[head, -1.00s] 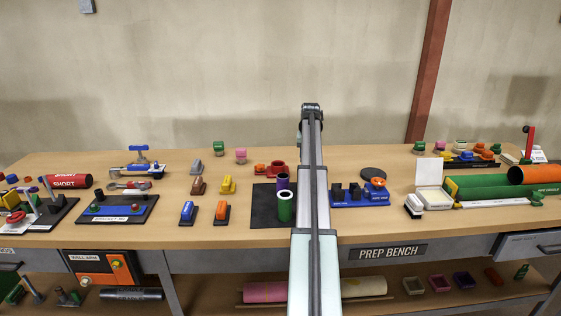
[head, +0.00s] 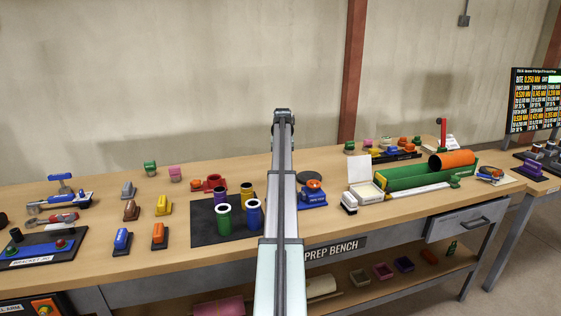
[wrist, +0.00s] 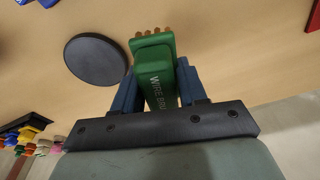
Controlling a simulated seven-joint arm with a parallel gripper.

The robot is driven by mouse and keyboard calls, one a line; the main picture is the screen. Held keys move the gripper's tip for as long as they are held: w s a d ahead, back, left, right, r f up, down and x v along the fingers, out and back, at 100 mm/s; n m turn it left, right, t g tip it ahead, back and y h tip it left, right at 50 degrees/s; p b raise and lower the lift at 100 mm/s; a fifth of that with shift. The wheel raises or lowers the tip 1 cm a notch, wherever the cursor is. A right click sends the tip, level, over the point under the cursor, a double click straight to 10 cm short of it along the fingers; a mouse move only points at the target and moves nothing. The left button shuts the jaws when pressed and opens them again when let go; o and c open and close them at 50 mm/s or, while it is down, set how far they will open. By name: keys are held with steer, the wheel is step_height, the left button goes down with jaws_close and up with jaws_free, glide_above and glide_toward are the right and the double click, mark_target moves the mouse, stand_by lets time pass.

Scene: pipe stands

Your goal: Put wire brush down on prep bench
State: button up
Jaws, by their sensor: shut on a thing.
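In the wrist view my gripper (wrist: 157,88) is shut on the green wire brush (wrist: 154,68), its two blue fingers on either side. Part of the lettering "WIRE BR…" shows on the brush, and tan bristle tufts show at its far end. The wooden top of the prep bench (head: 400,213) lies beyond the brush in the wrist view; I cannot tell the gap between them. In the head view my raised arm hides the gripper and the brush.
A black disc (wrist: 96,60) lies beside the brush in the wrist view. A black mat (head: 190,239) with several coloured pipe pieces is left of my arm. A green cradle (head: 408,176) with an orange pipe (head: 452,161) is to the right. The front right bench top is clear.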

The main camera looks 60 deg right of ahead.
steer(key=shift+f, duration=3.75)
steer(key=shift+f, duration=0.15)
steer(key=o, duration=1.8)
steer(key=shift+r, duration=3.5)
